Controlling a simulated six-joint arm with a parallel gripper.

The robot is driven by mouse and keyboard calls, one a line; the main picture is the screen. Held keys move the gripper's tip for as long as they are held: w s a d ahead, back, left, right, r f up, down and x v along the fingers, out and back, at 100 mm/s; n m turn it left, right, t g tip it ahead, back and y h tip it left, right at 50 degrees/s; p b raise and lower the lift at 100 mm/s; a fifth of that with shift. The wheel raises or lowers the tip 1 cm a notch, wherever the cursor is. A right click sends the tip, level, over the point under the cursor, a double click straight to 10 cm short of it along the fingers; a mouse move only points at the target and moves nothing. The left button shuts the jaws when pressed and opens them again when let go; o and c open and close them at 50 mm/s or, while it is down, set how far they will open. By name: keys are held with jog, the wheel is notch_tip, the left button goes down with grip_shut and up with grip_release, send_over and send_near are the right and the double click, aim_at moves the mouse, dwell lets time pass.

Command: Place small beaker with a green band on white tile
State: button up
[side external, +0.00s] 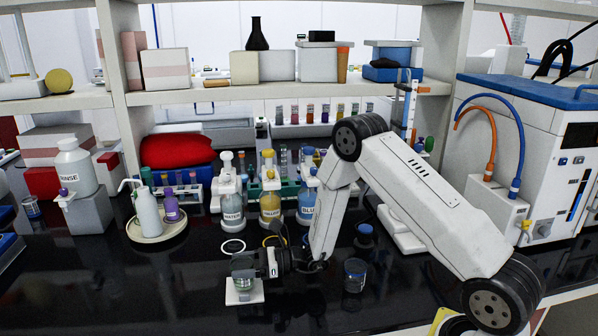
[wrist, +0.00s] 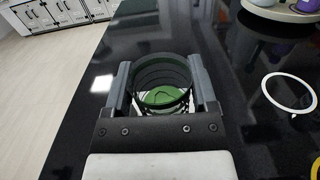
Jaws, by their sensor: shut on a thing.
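The small beaker with a green band (side external: 243,281) is in my gripper (side external: 250,268), at the front of the black bench in the side view. In the wrist view the beaker (wrist: 163,84) sits between the two fingers of my gripper (wrist: 162,86), with green showing inside it. My gripper is shut on it from its sides. The white tile (side external: 243,296) lies directly under the beaker, and a little of it shows through and around the glass in the wrist view. I cannot tell whether the beaker's base touches the tile.
A white ring (side external: 232,246) lies behind the tile, with a yellow ring (side external: 273,241) to its right. Another beaker (side external: 355,275) stands right of my gripper. Labelled bottles (side external: 270,200) stand behind. A round tray (side external: 157,229) holds bottles at left. The front bench left of the tile is clear.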

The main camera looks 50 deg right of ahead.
jog(key=shift+f, duration=0.3)
jog(key=shift+f, duration=0.1)
jog(key=o, duration=1.3)
jog(key=shift+o, duration=0.2)
jog(key=shift+s, duration=0.1)
jog(key=v, duration=0.2)
jog(key=shift+s+d, duration=0.15)
jog(key=shift+d, duration=0.15)
jog(key=shift+s+d+r, duration=0.1)
jog(key=shift+s+r, duration=0.05)
jog(key=shift+r, duration=0.3)
notch_tip(320, 180, up, 6)
jog(key=shift+r, duration=0.15)
